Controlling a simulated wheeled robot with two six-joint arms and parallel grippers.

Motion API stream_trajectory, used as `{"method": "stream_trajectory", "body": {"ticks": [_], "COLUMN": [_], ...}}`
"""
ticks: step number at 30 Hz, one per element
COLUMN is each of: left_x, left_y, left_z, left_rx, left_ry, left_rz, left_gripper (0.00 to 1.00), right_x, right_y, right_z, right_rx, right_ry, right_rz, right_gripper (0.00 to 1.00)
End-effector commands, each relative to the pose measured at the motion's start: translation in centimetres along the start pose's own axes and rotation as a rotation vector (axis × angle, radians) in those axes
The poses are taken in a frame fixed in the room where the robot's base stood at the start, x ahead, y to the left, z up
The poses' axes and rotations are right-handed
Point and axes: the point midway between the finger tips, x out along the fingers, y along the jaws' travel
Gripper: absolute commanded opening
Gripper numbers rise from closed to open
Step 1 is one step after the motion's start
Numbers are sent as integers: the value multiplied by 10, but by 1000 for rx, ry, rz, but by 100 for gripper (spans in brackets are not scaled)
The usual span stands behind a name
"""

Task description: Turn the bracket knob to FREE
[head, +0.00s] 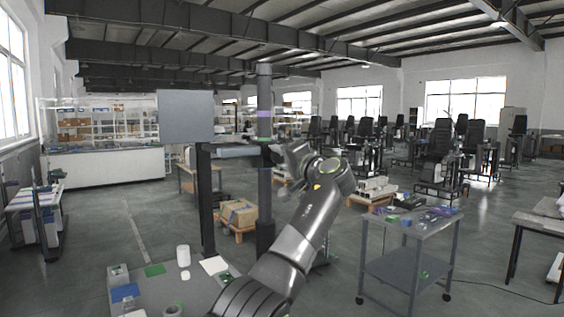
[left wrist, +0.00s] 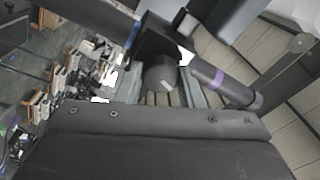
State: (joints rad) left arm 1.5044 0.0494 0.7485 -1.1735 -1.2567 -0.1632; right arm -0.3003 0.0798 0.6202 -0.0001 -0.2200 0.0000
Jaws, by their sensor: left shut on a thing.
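A dark upright lift column (head: 264,100) with a purple band stands in the middle of the head view. In the left wrist view the column (left wrist: 222,80) runs slantwise, with a black bracket (left wrist: 158,38) around it. The round dark grey bracket knob (left wrist: 160,74) shows below the bracket there. My left gripper (head: 285,152) is at bracket height beside the column. In the left wrist view its fingers (left wrist: 163,90) are on both sides of the knob and shut on it. No FREE marking is readable, so the knob's setting cannot be told. My right gripper is not in view.
A grey panel (head: 187,117) on a dark post stands left of the column. A bench (head: 200,291) with a white cylinder (head: 183,256) and small parts lies in front. A wheeled cart (head: 412,243) stands to the right. Open floor (head: 110,225) lies to the left.

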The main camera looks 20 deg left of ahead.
Motion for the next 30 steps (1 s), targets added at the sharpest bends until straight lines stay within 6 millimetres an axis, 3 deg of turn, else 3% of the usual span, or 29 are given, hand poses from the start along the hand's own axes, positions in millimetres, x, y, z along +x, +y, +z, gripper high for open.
{"method": "stream_trajectory", "body": {"ticks": [12, 30], "left_x": [0, 0], "left_y": [1, 0], "left_z": [0, -1], "left_rx": [-267, -344], "left_ry": [-19, -24], "left_rz": [-18, -23], "left_gripper": [11, 11], "right_x": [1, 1], "right_y": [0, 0], "right_z": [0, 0], "right_rx": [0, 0], "right_ry": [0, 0], "right_rz": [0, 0], "right_gripper": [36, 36]}}
